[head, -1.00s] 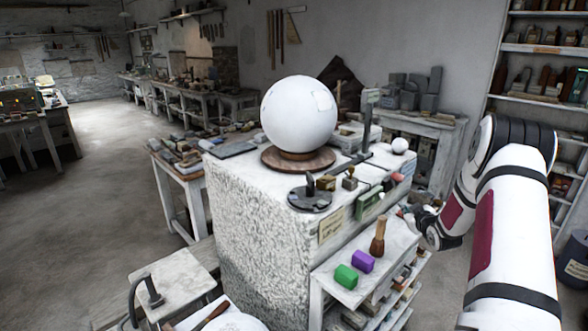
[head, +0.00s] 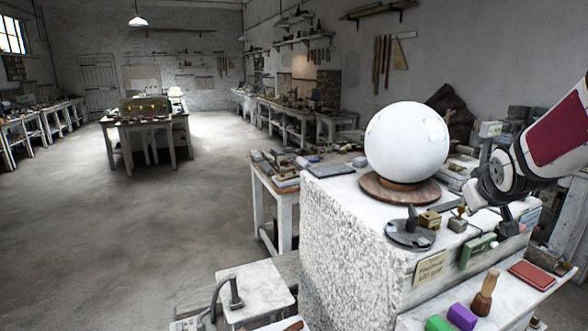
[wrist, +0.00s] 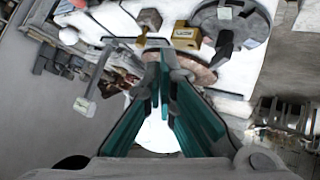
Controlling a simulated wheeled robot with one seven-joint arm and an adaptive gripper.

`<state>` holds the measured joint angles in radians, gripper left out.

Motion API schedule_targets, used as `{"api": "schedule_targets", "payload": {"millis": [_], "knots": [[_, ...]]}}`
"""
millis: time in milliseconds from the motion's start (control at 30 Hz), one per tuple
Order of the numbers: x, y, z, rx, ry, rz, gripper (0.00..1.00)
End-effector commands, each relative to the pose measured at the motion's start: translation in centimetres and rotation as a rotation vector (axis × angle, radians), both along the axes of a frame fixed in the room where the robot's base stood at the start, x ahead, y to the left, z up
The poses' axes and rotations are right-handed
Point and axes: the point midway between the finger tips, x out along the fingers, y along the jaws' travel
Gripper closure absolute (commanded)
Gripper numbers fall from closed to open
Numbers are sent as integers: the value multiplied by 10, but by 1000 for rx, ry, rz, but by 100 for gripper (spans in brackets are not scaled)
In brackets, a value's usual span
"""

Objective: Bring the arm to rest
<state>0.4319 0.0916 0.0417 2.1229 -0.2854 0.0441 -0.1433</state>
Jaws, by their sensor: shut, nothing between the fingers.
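My arm reaches in from the right edge of the head view, raised beside the big white plaster sphere (head: 407,142). My gripper (head: 508,224) hangs at its end, small and dark, over the right part of the stone block (head: 340,235). In the wrist view my gripper (wrist: 164,62) shows its teal-lined fingers coming together at the tips, with nothing held. The white sphere (wrist: 155,132) shows partly between and behind the fingers, and part of its round wooden base (wrist: 195,70) is visible. I cannot tell the exact gap between gripper and block.
A dark round tool (head: 410,235) and small blocks stand on the stone block. A lower shelf holds a green block (head: 438,324), a purple block (head: 462,317), a brush (head: 485,293) and a red book (head: 531,275). Open floor (head: 180,240) lies to the left.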

Motion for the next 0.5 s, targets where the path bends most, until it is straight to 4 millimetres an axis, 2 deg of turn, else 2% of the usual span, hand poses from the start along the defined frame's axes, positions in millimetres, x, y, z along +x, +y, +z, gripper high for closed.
{"api": "schedule_targets", "payload": {"millis": [33, 233, 500], "knots": [[-13, 21, 11, 14, 10, 3, 100], [-80, 90, 32, 103, 85, -3, 100], [-188, 169, 30, 238, 202, 18, 100]]}}
